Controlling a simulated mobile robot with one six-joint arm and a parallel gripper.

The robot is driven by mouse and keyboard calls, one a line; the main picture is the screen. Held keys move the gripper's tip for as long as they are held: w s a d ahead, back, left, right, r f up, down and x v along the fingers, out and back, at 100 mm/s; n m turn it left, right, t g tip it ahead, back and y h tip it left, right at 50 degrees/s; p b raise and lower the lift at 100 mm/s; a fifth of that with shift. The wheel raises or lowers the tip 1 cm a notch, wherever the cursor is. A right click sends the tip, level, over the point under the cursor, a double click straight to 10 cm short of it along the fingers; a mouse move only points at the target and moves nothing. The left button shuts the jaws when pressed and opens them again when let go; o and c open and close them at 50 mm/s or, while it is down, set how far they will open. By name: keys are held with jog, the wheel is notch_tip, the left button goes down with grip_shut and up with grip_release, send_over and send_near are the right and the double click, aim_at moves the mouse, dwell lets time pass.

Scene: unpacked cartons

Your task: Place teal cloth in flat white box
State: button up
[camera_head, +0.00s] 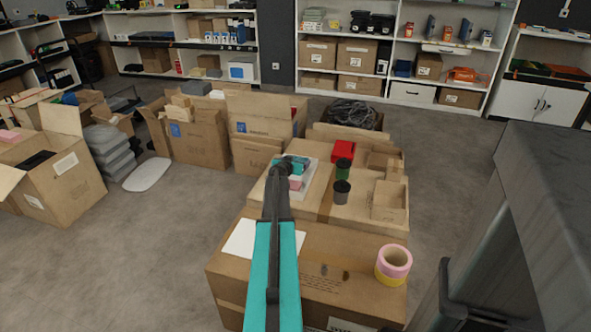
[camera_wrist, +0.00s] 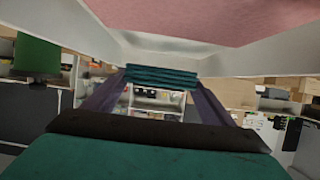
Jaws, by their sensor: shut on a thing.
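My gripper (camera_head: 284,168) is at the flat white box (camera_head: 309,179) on the cartons, mostly hidden behind my own arm in the head view. A folded teal cloth (camera_head: 299,161) shows at the gripper's end. In the wrist view the teal cloth (camera_wrist: 162,75) is held between the two fingers of my gripper (camera_wrist: 160,82). The white box's pale wall (camera_wrist: 270,60) and a pink item (camera_wrist: 210,20) fill the top of that view. The pink item (camera_head: 295,184) lies in the box. I cannot tell whether the cloth touches the box.
A red box (camera_head: 343,150), a green cup (camera_head: 343,169) and a dark cup (camera_head: 341,192) stand right of the white box. Tape rolls (camera_head: 393,263) and a white sheet (camera_head: 262,240) lie on the nearer carton (camera_head: 345,270). Open cartons stand behind and left.

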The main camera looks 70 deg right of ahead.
jog(key=shift+f, duration=0.1)
jog(key=shift+f+b, duration=0.35)
jog(key=shift+f, duration=1.3)
jog(key=shift+f+b, duration=0.2)
jog(key=shift+b, duration=0.1)
jog(key=o, duration=1)
jog(key=shift+r+p, duration=0.3)
jog(key=shift+p, duration=0.1)
jog(key=shift+v, duration=5.85)
jog(key=shift+a, duration=0.15)
